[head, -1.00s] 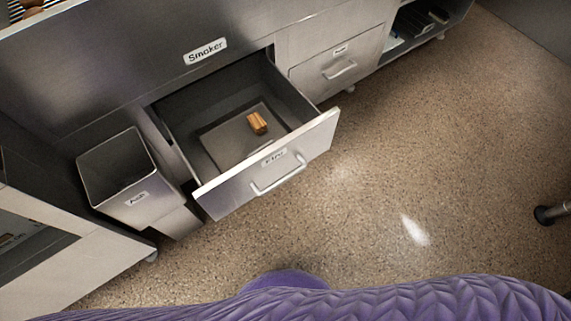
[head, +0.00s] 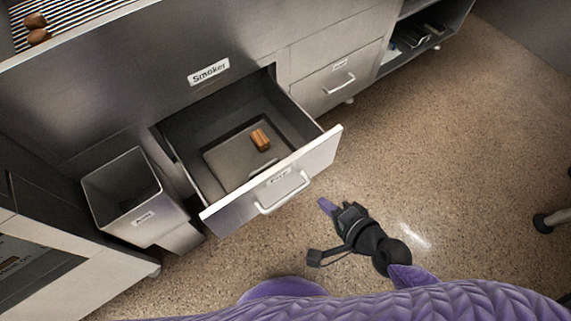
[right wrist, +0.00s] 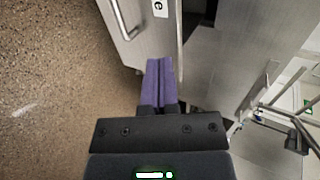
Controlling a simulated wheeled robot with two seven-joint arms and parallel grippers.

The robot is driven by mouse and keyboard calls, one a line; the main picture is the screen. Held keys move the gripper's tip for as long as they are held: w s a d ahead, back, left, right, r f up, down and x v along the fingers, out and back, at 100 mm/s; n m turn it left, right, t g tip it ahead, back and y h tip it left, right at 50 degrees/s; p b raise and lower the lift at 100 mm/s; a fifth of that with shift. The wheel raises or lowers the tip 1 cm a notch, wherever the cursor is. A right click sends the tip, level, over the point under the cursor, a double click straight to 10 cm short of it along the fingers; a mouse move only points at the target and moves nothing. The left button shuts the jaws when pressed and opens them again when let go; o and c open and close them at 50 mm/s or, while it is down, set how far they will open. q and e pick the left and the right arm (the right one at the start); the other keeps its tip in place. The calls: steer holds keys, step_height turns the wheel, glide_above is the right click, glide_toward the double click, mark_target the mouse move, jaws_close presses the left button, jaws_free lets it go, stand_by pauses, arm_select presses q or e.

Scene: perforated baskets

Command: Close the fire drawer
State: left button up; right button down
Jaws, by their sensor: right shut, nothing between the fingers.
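The fire drawer (head: 230,207) stands pulled open below the smoker in the head view, with a metal handle (head: 284,194) on its labelled front. A small bundle of wood (head: 260,139) lies on a tray inside it. My right gripper (head: 325,205) is in front of the drawer, to the right of the handle and apart from it. In the right wrist view its purple fingers (right wrist: 159,82) are together and empty, with the drawer front (right wrist: 150,40) and handle just ahead. My left gripper is not in view.
A metal bin (head: 135,205) labelled on its front stands left of the drawer. A shut drawer (head: 335,85) and an open shelf (head: 425,35) lie to the right. The speckled floor (head: 440,150) is open, with a dark-footed leg (head: 545,222) at the far right.

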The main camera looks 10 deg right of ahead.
steer(key=b, duration=0.5)
glide_toward(284, 169)
step_height(284, 169, down, 4)
steer(key=w+a, duration=0.1)
steer(key=w, duration=0.1)
steer(key=shift+w+a+r, duration=0.1)
steer(key=shift+w+a, duration=0.25)
steer(key=shift+w, duration=0.2)
steer(key=shift+w+a+r, duration=0.1)
steer(key=shift+w+a, duration=0.2)
steer(key=shift+w, duration=0.25)
steer(key=shift+w+a, duration=0.3)
steer(key=shift+w, duration=0.2)
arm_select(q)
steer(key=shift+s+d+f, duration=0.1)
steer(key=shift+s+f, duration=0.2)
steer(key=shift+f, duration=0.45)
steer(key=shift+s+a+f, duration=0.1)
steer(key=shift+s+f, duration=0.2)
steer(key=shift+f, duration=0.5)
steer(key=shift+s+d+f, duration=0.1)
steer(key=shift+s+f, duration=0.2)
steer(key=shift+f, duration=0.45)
arm_select(e)
steer(key=shift+w, duration=0.1)
